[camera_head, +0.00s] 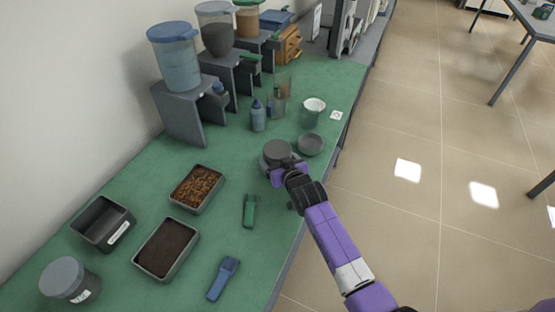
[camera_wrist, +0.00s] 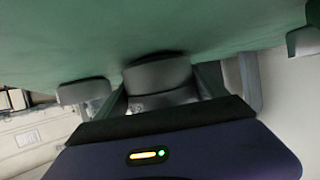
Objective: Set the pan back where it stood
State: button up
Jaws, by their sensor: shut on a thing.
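My gripper (camera_head: 281,166) is at the middle of the green bench, near its right edge. It is shut on a round dark grey pan (camera_head: 277,150), which appears as a level disc just beyond the fingers. A paler grey round shape shows below the pan's left side; whether the pan touches it I cannot tell. In the wrist view the grey curved side of the pan (camera_wrist: 158,75) shows between the fingers, against the green bench. A shallow grey round dish (camera_head: 310,145) lies on the bench just right of the pan.
A green scoop (camera_head: 250,210) and a blue scoop (camera_head: 223,278) lie nearer. Trays of brown pellets (camera_head: 197,188) and dark powder (camera_head: 166,248) stand left. A blue bottle (camera_head: 258,116), beakers and a white-rimmed cup (camera_head: 313,110) stand behind. Hoppers line the wall.

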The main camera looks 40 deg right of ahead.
jog(key=shift+f, duration=0.15)
jog(key=o, duration=1.9)
jog(key=shift+o, duration=0.2)
